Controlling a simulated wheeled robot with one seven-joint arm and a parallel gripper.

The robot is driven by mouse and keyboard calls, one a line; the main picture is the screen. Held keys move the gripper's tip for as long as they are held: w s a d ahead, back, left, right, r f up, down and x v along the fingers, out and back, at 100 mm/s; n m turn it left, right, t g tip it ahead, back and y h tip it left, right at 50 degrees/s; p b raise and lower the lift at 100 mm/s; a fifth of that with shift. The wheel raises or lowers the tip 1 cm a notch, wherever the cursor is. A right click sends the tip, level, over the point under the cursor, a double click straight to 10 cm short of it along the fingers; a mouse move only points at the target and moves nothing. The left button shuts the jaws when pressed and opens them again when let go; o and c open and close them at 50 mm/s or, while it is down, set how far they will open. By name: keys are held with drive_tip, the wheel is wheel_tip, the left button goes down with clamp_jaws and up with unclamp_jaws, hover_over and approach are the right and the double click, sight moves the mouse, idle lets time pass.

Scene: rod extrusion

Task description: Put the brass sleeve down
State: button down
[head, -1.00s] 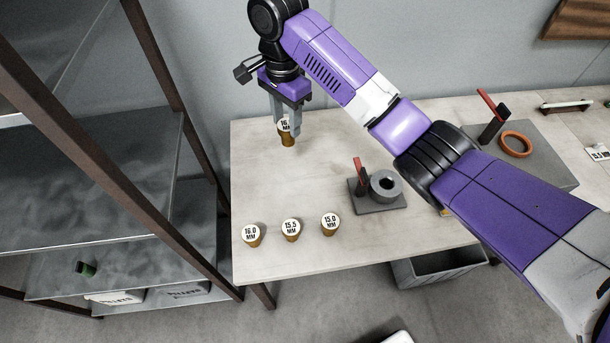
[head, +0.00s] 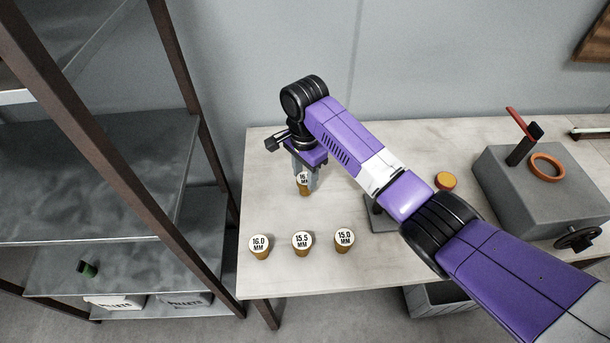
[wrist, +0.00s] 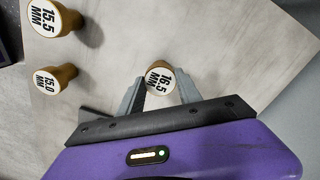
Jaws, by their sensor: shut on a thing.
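The brass sleeve (head: 304,188) has a white top label; in the wrist view the sleeve (wrist: 160,78) reads 16.5 MM. My gripper (head: 304,180) is shut on it, one grey finger on each side, and holds it upright. In the head view the sleeve is over the left part of the pale table (head: 375,265), behind a row of three similar sleeves. I cannot tell whether its base touches the table. The row has the 16.0 sleeve (head: 260,246), the 15.5 sleeve (head: 302,243) and the 15.0 sleeve (head: 344,240).
A grey machine (head: 525,190) with a red lever and an orange ring stands at the right. A dark shelf rack (head: 110,200) stands left of the table. Bare table lies around the held sleeve.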

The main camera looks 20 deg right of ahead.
sight(305, 178)
drive_tip(key=shift+f, duration=0.35)
drive_tip(key=c, duration=0.8)
unclamp_jaws()
drive_tip(key=shift+f, duration=0.2)
drive_tip(key=shift+r+p, duration=0.7)
drive_tip(key=shift+r, duration=5.55)
